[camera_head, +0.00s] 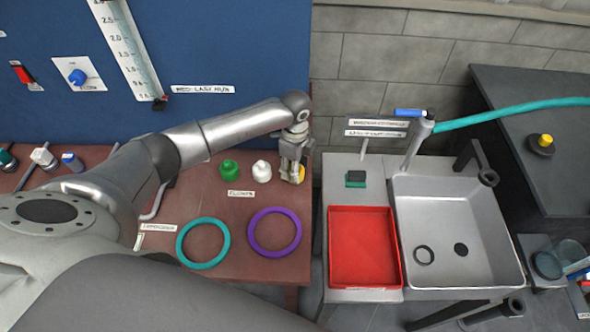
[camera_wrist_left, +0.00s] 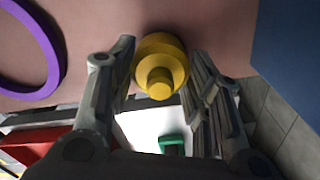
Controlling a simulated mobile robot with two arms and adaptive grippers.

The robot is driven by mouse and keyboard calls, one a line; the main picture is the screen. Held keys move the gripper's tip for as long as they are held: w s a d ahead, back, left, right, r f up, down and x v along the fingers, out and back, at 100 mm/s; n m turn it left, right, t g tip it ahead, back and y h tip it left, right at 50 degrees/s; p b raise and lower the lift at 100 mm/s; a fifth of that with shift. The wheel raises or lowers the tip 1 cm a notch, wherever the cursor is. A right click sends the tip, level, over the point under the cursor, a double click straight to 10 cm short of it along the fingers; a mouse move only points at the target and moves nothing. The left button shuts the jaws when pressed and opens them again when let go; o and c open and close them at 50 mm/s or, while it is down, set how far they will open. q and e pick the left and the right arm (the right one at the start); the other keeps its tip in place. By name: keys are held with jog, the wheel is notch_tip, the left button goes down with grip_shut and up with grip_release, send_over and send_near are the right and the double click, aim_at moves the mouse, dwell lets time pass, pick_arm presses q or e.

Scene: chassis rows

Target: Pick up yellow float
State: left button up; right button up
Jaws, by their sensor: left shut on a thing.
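The yellow float (camera_wrist_left: 160,62) is a round yellow piece with a smaller knob. In the left wrist view it sits between the two fingers of my left gripper (camera_wrist_left: 160,75). In the head view the yellow float (camera_head: 301,174) shows only in part behind my left gripper (camera_head: 292,172), at the right edge of the brown table. My left gripper points down and is shut on the float. I cannot tell whether the float still touches the table. My right gripper is in neither view.
A green float (camera_head: 229,168) and a white float (camera_head: 262,171) stand left of the gripper. A teal ring (camera_head: 181,246) and a purple ring (camera_head: 251,243) lie nearer. Right of a gap are a red tray (camera_head: 331,250) and a sink (camera_head: 440,205).

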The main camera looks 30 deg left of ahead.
pick_arm(q)
jog(key=shift+r+b, duration=0.3)
jog(key=shift+r, duration=0.25)
jog(key=s+d+r+b, duration=0.2)
jog(key=s+d+r, duration=0.6)
jog(key=d+r, duration=0.3)
jog(key=shift+s+r+b, duration=0.25)
jog(key=shift+r+b, duration=0.15)
jog(key=shift+r, duration=0.05)
